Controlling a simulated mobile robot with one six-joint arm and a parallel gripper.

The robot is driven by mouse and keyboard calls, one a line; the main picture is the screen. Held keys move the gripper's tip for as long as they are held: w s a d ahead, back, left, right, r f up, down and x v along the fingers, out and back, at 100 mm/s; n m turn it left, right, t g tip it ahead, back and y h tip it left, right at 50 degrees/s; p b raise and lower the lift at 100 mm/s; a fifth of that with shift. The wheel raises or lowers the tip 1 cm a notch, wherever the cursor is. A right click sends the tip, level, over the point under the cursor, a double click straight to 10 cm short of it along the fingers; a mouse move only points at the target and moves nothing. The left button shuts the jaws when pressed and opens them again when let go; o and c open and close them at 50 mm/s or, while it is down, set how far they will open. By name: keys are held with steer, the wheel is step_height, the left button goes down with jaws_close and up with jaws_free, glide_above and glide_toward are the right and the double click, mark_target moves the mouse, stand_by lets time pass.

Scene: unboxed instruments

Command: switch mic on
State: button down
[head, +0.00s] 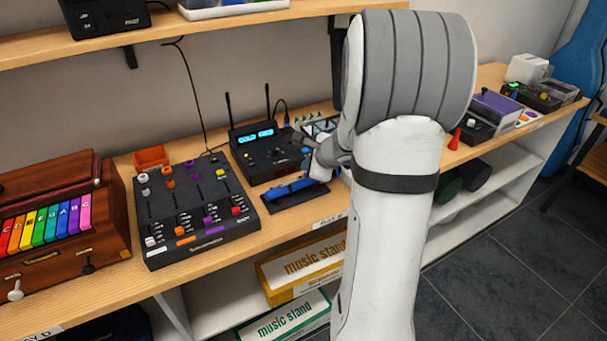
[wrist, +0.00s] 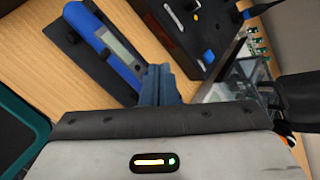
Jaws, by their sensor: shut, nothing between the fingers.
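A blue handheld microphone (head: 289,190) lies on a flat black rest (head: 272,203) on the wooden shelf. In the wrist view the blue microphone (wrist: 103,44) shows a grey panel along its side, on the black rest (wrist: 63,33). A switch position on it is too small to make out. My gripper (head: 319,168) is near the right end of the microphone in the head view. In the wrist view my gripper (wrist: 158,78) has its fingers together and empty, close to the microphone's near end; I cannot tell whether they touch it.
A black receiver (head: 264,155) with two antennas and lit cyan displays stands right behind the microphone. A black mixer (head: 191,205) with coloured knobs is to the left. A clear-sided case (wrist: 235,72) is to the right in the wrist view. Bare wood lies in front of the rest.

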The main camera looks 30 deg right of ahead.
steer(key=shift+f, duration=0.15)
stand_by(0.5)
steer(key=shift+f+b, duration=0.3)
steer(key=shift+b, duration=0.3)
steer(key=shift+f, duration=0.15)
stand_by(0.4)
steer(key=shift+r, duration=0.65)
steer(key=shift+p, duration=0.3)
steer(key=r+p, duration=0.2)
steer(key=r, duration=0.1)
steer(key=r+p, duration=0.2)
steer(key=r, duration=0.1)
steer(key=shift+a, duration=0.2)
